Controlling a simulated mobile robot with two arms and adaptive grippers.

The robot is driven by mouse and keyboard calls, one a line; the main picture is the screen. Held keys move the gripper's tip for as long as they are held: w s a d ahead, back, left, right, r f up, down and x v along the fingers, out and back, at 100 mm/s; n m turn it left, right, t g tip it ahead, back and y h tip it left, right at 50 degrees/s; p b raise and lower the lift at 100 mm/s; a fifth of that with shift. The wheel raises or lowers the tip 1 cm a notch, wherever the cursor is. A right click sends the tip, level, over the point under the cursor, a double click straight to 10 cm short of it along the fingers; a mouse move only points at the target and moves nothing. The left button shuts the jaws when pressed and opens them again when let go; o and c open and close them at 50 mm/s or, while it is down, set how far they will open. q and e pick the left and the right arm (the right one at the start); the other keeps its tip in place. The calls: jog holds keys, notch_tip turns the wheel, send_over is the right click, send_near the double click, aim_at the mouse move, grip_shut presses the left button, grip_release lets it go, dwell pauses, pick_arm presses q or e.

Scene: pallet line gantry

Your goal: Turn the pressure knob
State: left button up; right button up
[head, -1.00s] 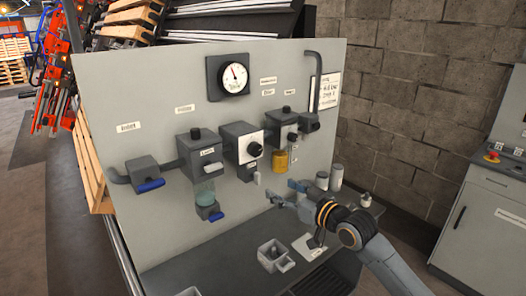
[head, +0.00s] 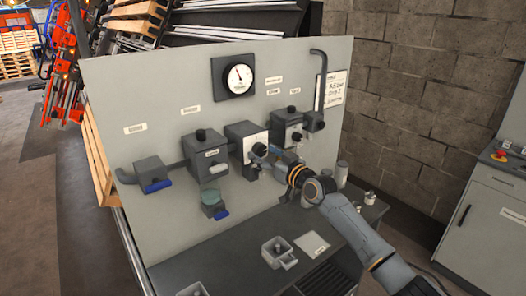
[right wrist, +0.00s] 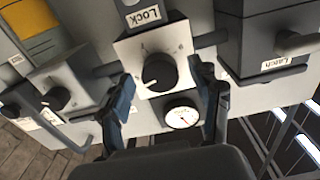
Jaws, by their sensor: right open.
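The pressure knob (head: 259,149) is black and round, on the white face of a grey box in the middle of the panel. In the right wrist view the knob (right wrist: 159,72) sits between and ahead of the two blue-grey fingers. My right gripper (head: 268,160) is at the knob in the head view, coming from the lower right. Its fingers (right wrist: 165,98) are spread wide, one on each side of the knob, with gaps; I see no contact. My left gripper is out of view.
A pressure gauge (head: 238,77) is above the knob box. A grey box with a lever (head: 205,153) is to its left, and another box (head: 288,128) to its right. A shelf (head: 235,255) below bears small grey containers (head: 278,252) and a white card (head: 312,244).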

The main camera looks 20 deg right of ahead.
jog(key=shift+w+a, duration=0.15)
jog(key=shift+w, duration=0.3)
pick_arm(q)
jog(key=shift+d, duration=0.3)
pick_arm(e)
jog(key=c, duration=1.1)
jog(key=shift+c, duration=0.2)
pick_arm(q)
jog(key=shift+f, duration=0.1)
pick_arm(e)
jog(key=shift+m, duration=0.4)
jog(key=m, duration=0.2)
jog(key=shift+m, duration=0.3)
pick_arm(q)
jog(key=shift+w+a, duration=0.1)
pick_arm(e)
jog(key=m, duration=0.4)
jog(key=shift+m, duration=0.3)
